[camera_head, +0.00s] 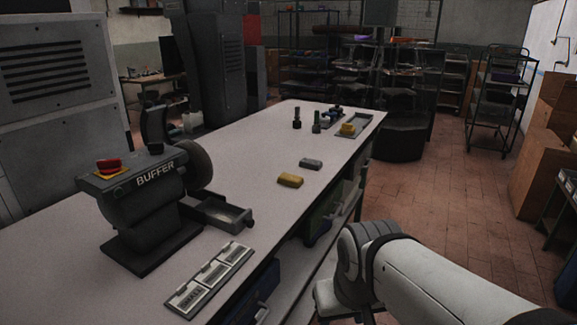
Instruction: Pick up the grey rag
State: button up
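A small grey, flat, block-like piece (311,163), which looks like the grey rag, lies on the pale top of the long workbench (235,160), near its right edge. A similar yellow piece (290,180) lies just in front of it, slightly to the left, with a small gap between them. Nothing covers either piece. My white arm reaches in from the lower right, beside the bench and apart from both pieces. The end of my arm is cut off or hidden, so I see no gripper fingers.
A dark buffer machine (150,200) with an open drawer (217,213) stands at the bench's left. A labelled tray (210,278) lies at the front. Bottles (297,118) and a tray with a yellow item (365,123) stand at the far end. The middle of the benchtop is clear.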

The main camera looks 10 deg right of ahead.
aim_at(313, 164)
jog(key=z, duration=0.35)
jog(key=k, duration=1)
jog(key=z, duration=1)
jog(key=i, duration=1.65)
jog(key=u, duration=0.45)
jog(key=i, duration=1.45)
jog(key=u, duration=1.45)
jog(key=i, duration=0.9)
jog(key=u, duration=0.5)
